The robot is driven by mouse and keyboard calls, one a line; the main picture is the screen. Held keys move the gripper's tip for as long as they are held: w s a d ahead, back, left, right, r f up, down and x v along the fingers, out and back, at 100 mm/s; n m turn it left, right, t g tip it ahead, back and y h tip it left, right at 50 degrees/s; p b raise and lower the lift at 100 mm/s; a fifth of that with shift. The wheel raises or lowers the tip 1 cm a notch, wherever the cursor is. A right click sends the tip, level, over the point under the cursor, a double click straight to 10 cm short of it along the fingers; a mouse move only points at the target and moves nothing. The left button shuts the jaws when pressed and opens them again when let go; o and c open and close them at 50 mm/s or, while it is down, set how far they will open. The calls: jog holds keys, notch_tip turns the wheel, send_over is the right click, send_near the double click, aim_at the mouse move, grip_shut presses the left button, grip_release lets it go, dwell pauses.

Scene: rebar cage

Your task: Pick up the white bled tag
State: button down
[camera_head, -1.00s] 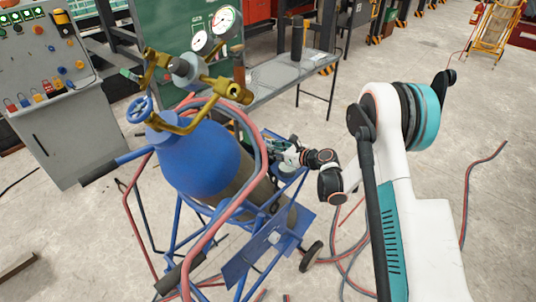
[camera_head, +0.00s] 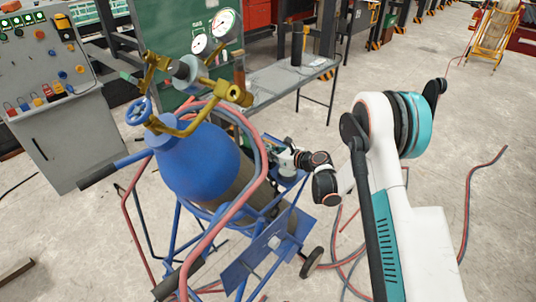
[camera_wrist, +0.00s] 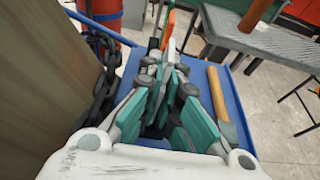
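My gripper (camera_wrist: 161,78), with teal and grey fingers, is over a blue tray (camera_wrist: 240,120) on the gas cylinder trolley. Its fingertips come close together in the wrist view and look shut. A pale strip shows just beyond the tips, but I cannot tell whether it is the white bled tag or whether the fingers touch it.
A blue cylinder (camera_head: 196,160) with brass valve and gauges stands on the trolley. In the wrist view a dark chain (camera_wrist: 103,75) hangs at left, and a wooden-handled tool (camera_wrist: 217,95) lies at right. A grey table (camera_head: 280,80) stands behind. Hoses cross the floor at right.

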notch_tip(320, 180, up, 20)
jog(key=p, duration=0.7)
dwell(0.4)
